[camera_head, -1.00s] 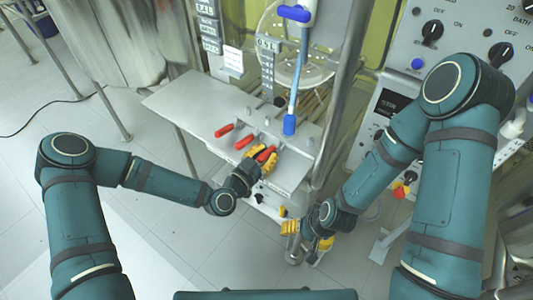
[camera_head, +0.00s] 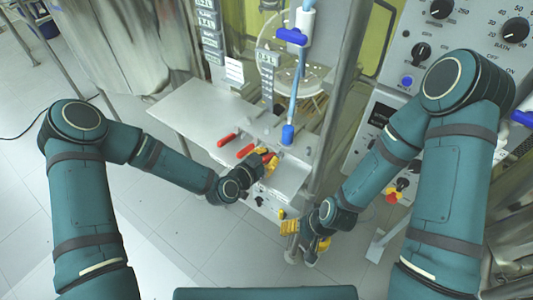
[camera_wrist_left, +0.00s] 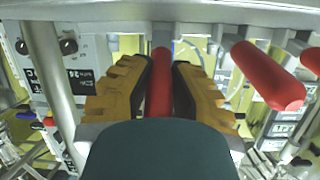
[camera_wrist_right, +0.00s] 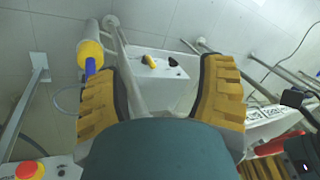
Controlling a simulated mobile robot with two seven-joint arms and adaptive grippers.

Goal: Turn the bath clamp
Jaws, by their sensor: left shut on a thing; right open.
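Three red clamp handles stick out from the grey metal shelf in the head view. The left one (camera_head: 228,140) and the middle one (camera_head: 246,151) are free. The third, rightmost red handle (camera_wrist_left: 160,88) is between the yellow fingers of my left gripper (camera_head: 267,164), which is shut on it; the fingers partly cover it in the head view. The free handles show at the right in the left wrist view (camera_wrist_left: 268,75). My right gripper (camera_head: 306,236) is open and empty, low beside the metal post. I cannot read a bath label by the handles.
The grey shelf (camera_head: 190,112) extends left of the handles. A blue-ended hose (camera_head: 288,133) hangs just behind them. A metal post (camera_head: 335,110) and a control panel (camera_head: 470,40) stand to the right. A white box with a yellow-black knob (camera_wrist_right: 150,62) lies beyond my right gripper.

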